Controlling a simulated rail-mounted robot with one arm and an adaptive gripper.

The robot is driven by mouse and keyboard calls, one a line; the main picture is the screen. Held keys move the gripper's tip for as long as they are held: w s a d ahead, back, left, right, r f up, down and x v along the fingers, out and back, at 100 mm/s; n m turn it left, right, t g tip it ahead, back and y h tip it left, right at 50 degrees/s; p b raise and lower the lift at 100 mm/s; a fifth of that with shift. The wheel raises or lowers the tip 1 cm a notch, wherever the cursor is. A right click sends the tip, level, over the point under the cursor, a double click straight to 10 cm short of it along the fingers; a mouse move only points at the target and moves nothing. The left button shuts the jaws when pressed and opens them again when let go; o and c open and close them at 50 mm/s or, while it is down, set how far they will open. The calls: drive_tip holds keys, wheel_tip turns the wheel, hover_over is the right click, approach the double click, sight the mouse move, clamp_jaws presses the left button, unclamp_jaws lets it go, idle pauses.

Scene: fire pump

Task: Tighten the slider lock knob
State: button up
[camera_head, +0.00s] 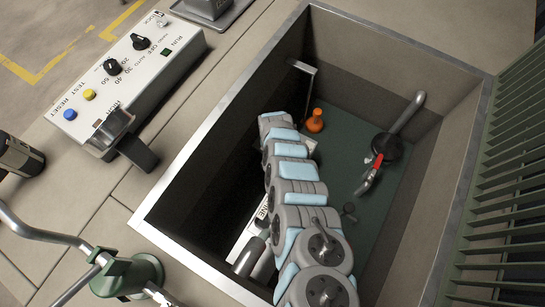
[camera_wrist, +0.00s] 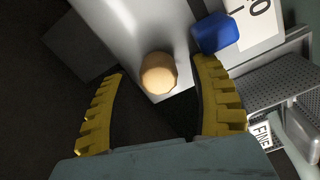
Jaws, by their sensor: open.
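A round tan knob (camera_wrist: 158,73), which looks like the slider lock knob, sits on a grey metal face in the wrist view. A blue block (camera_wrist: 214,33) is close to its upper right, beside a white scale plate (camera_wrist: 258,22) with black marks. My gripper (camera_wrist: 162,69) has two yellow ribbed fingers, spread apart. The knob lies between the fingertips in the picture, with a gap visible on each side; I cannot tell how far ahead of them it is. In the head view my arm reaches down into a pit and hides the gripper, and I cannot make out the knob there.
The pit has a metal rim (camera_head: 229,108). Inside are an orange fitting (camera_head: 315,122), a bent pipe (camera_head: 407,112) and a dark round part with red (camera_head: 388,147). A control box (camera_head: 130,80) stands left; a slatted green grille (camera_head: 510,170) lies right.

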drive_tip(key=shift+f, duration=0.15)
clamp_jaws()
